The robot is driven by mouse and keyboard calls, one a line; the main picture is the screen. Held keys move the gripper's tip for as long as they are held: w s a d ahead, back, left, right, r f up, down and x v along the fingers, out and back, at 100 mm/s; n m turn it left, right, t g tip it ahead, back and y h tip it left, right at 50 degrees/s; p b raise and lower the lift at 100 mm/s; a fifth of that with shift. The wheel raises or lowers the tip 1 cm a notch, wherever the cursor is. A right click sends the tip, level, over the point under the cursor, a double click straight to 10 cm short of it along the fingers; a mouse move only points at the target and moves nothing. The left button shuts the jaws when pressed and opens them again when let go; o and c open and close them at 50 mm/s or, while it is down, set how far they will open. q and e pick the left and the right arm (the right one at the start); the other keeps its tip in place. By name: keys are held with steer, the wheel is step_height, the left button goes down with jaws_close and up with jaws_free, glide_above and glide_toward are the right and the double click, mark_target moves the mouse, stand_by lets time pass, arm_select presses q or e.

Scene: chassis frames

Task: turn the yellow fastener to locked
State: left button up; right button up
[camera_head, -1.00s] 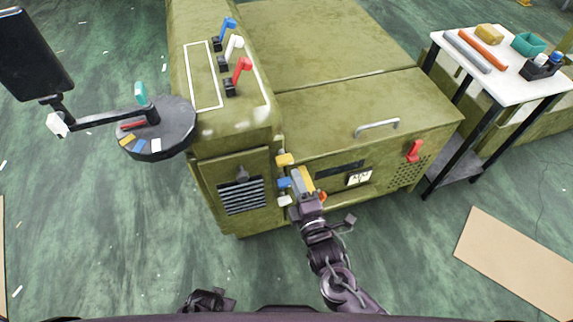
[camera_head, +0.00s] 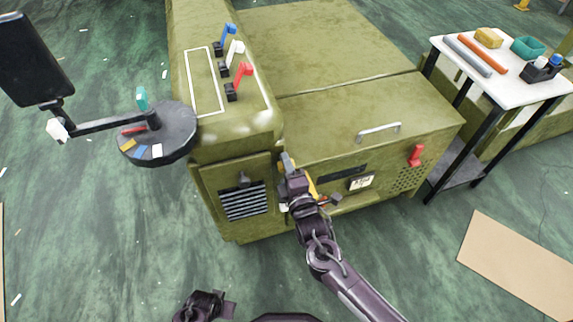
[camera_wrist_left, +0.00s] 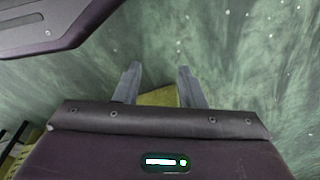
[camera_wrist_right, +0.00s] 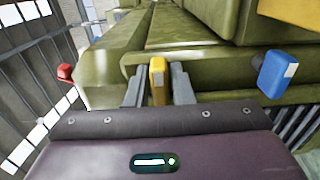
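The yellow fastener (camera_wrist_right: 158,80) is between the two fingers of my right gripper (camera_wrist_right: 159,86) in the right wrist view, with the fingers close against its sides. In the head view my right gripper (camera_head: 287,162) is at the upper front corner of the green machine (camera_head: 360,130) and hides the yellow fastener. The blue fastener (camera_wrist_right: 277,73) is to the right in the right wrist view. The white fastener (camera_head: 284,207) shows partly below the gripper in the head view. My left gripper (camera_wrist_left: 158,82) is open and empty, over the floor.
Blue, white and red levers (camera_head: 243,72) stand on the machine top. A round dark tray (camera_head: 170,125) is at left. A white table (camera_head: 500,83) with parts is at right.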

jaws_close()
